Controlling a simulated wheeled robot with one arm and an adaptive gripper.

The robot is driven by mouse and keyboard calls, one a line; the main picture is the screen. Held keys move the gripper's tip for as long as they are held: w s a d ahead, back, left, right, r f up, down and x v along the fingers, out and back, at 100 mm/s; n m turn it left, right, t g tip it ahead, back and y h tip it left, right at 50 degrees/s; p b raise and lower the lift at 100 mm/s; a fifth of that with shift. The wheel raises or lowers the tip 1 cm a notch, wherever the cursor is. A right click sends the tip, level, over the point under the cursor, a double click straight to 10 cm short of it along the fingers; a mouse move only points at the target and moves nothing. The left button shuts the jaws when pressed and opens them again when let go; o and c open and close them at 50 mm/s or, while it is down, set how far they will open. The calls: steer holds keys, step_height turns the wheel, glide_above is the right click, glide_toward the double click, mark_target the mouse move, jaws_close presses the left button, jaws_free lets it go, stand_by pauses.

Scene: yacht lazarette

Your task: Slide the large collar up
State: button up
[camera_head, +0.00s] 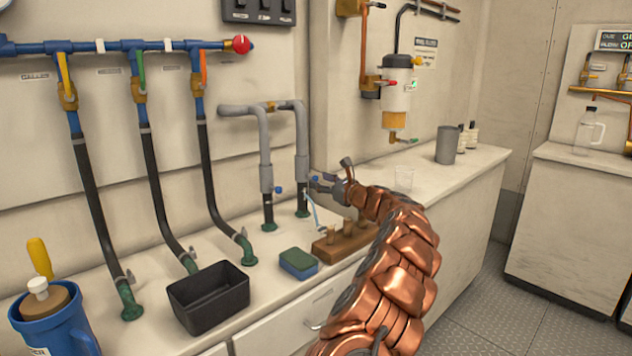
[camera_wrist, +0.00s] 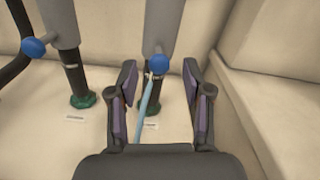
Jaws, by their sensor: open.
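Two grey collars sit on black pipes that rise from green fittings. In the head view the right collar (camera_head: 302,168) looks longer than the left collar (camera_head: 267,179). Each has a blue knob; the right knob (camera_wrist: 190,66) and left knob (camera_wrist: 33,47) show in the wrist view. My gripper (camera_head: 318,184) is beside the right pipe. In the wrist view my gripper (camera_wrist: 163,92) is open, its fingers on either side of the right pipe (camera_wrist: 163,88), apart from it as seen. A light blue strip (camera_wrist: 148,100) hangs in front of that pipe. The right collar (camera_wrist: 163,25) is above.
A wooden block with pegs (camera_head: 340,238), a sponge (camera_head: 298,263), a black bin (camera_head: 208,295) and a blue jug (camera_head: 52,325) stand on the counter. Several black hoses (camera_head: 160,200) are at left. A wall (camera_wrist: 270,100) stands close right of my gripper.

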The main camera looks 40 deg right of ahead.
mark_target(307, 169)
steer(key=shift+w, duration=1.5)
steer(key=shift+c, duration=0.4)
jaws_close()
